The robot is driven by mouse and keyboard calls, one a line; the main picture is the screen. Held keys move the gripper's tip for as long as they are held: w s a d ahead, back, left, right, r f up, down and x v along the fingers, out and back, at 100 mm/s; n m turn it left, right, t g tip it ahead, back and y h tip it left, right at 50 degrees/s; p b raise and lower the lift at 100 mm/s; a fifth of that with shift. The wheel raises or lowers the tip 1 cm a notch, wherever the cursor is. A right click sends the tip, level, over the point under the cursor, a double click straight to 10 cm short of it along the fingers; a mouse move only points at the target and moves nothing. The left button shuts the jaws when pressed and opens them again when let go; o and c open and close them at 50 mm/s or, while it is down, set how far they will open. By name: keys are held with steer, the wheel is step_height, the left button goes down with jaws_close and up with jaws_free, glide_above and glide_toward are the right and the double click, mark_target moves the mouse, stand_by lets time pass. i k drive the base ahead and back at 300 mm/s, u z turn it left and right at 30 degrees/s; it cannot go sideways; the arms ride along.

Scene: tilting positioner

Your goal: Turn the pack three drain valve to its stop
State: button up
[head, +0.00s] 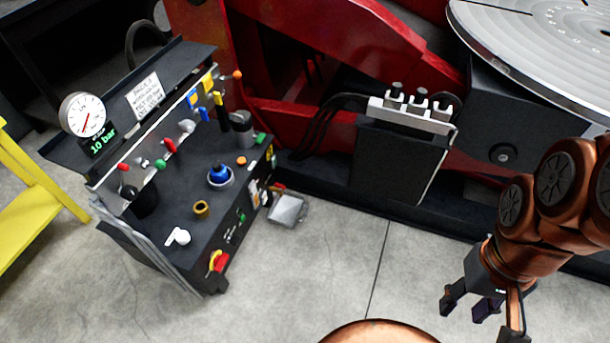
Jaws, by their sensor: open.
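A dark hydraulic pack (170,265) stands at left, with a gauge (84,115), a green "10 bar" readout (103,143) and a white sign (146,96) whose small print I cannot read surely. Several coloured levers and knobs sit along its upright panel. A red and yellow handle (218,261) is low on its front face, and a white handle (178,237) is on its top near the front left corner. I cannot tell which fitting is the drain valve. My gripper (483,313) is open and empty at lower right, well apart from the pack.
A red positioner frame (330,45) with a round grey table (545,35) fills the back. A dark box with white-topped fittings (405,155) stands before it. A small grey tray (287,210) lies beside the pack. A yellow stand (35,190) is far left. Concrete floor between is clear.

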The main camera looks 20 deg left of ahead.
mark_target(281, 187)
steer(key=z, duration=0.05)
steer(key=i, duration=2)
steer(key=u, duration=3.05)
